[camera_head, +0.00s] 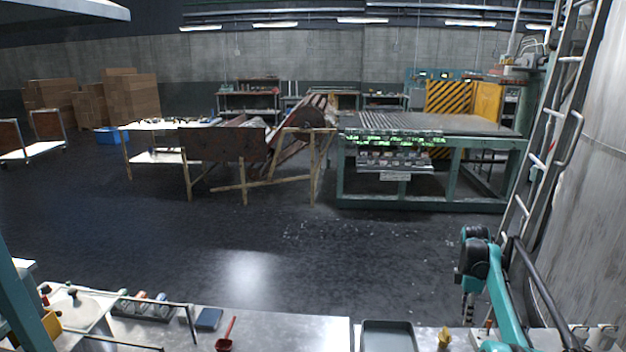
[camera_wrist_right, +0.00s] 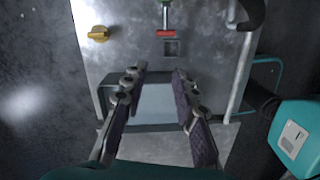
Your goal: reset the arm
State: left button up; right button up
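My right arm, teal and black, rises at the right of the head view with its elbow bent. My right gripper (camera_head: 468,308) hangs small and partly hidden at the bench's right end. In the right wrist view my right gripper (camera_wrist_right: 159,75) shows two dark padded fingers spread well apart. Nothing is held between them. My left gripper is not in either view.
A ladder (camera_head: 555,115) stands right. The floor beyond is open.

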jog(key=s+a+r+m+t, duration=0.2)
jog(key=s+a+r+m, duration=0.2)
jog(key=s+a+r, duration=0.4)
jog(key=s+a+r+m+t, duration=0.2)
jog(key=s+a+r+m, duration=0.15)
jog(key=s+a, duration=0.45)
jog(key=s+a+f+m+t, duration=0.2)
jog(key=s+a+f+m, duration=0.1)
jog(key=s+a, duration=0.3)
jog(key=s+a+f+m+t+y, duration=0.1)
jog(key=s+a+f+m+t, duration=0.1)
jog(key=s+a, duration=0.4)
jog(key=s+f+m, duration=0.1)
jog(key=s+f, duration=0.1)
jog(key=s, duration=0.2)
jog(key=shift+s+a+f+m, duration=0.2)
jog(key=shift+a+f+m, duration=0.1)
jog(key=shift+a+m, duration=0.1)
